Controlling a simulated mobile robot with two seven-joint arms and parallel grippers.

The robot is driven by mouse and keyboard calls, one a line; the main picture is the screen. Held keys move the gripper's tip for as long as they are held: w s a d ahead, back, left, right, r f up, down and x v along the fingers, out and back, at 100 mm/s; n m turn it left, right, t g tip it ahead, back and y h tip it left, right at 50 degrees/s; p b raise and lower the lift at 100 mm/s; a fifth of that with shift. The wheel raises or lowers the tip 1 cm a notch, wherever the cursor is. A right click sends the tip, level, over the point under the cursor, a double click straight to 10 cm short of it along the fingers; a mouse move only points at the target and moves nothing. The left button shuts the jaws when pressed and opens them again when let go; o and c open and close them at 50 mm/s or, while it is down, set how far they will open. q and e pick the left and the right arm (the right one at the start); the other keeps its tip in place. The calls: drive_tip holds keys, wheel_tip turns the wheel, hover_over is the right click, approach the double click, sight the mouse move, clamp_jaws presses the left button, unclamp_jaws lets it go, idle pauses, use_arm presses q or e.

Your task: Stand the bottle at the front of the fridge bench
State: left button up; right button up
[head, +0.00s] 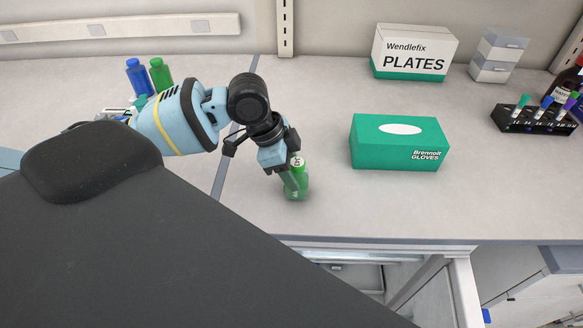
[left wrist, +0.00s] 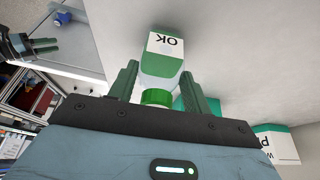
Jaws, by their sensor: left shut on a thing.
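A green bottle (head: 299,186) with a green cap stands near the front edge of the bench (head: 330,215), left of the glove box. My left gripper (head: 286,171) is shut on it from above and behind. In the left wrist view the bottle (left wrist: 162,65) shows between the two fingers (left wrist: 160,92), with a white label reading OK and its green cap toward the palm. Whether its base touches the bench is hard to tell. My right gripper is not in the head view; a dark gripper shape (left wrist: 35,46) shows at the left of the left wrist view.
A green glove box (head: 399,142) stands right of the bottle. A plates box (head: 412,53) and a rack of tubes (head: 536,117) stand farther back and right. Blue (head: 138,77) and green (head: 160,73) bottles stand at back left. An open drawer (head: 355,277) lies below the front edge.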

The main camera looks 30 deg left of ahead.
use_arm(q)
drive_tip(key=shift+f, duration=0.15)
drive_tip(key=o, duration=1)
drive_tip(key=shift+o, duration=0.2)
drive_tip(key=v, duration=1.2)
drive_tip(key=shift+r+p, duration=0.25)
drive_tip(key=shift+p, duration=0.15)
drive_tip(key=shift+d, duration=0.1)
